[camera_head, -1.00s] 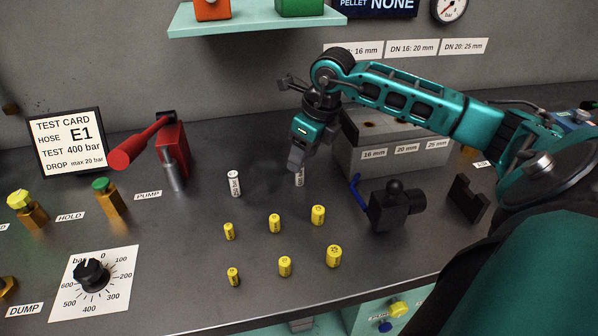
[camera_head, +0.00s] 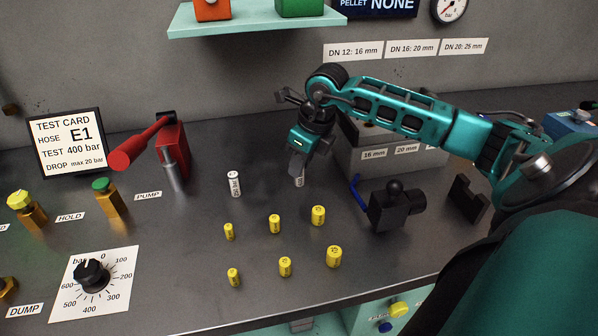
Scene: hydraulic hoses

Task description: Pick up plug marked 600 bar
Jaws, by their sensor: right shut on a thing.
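My right gripper (camera_head: 300,170) points down over the bench, right of centre. It is shut on a small light-coloured plug (camera_head: 299,182), whose lower end shows below the fingers. The marking on this plug is too small and covered to read. Whether the plug touches the bench I cannot tell. A second white plug (camera_head: 234,183) stands upright on the bench to the left, apart from the gripper, with a dark "bar" marking whose number is hard to read. My left gripper is not in view.
Several yellow pieces (camera_head: 275,224) stand in two rows in front of the gripper. A black fitting with a blue lever (camera_head: 392,207) and a grey block (camera_head: 375,160) are close on the right. A red pump handle (camera_head: 140,145) is on the left. The bench between the white plugs is clear.

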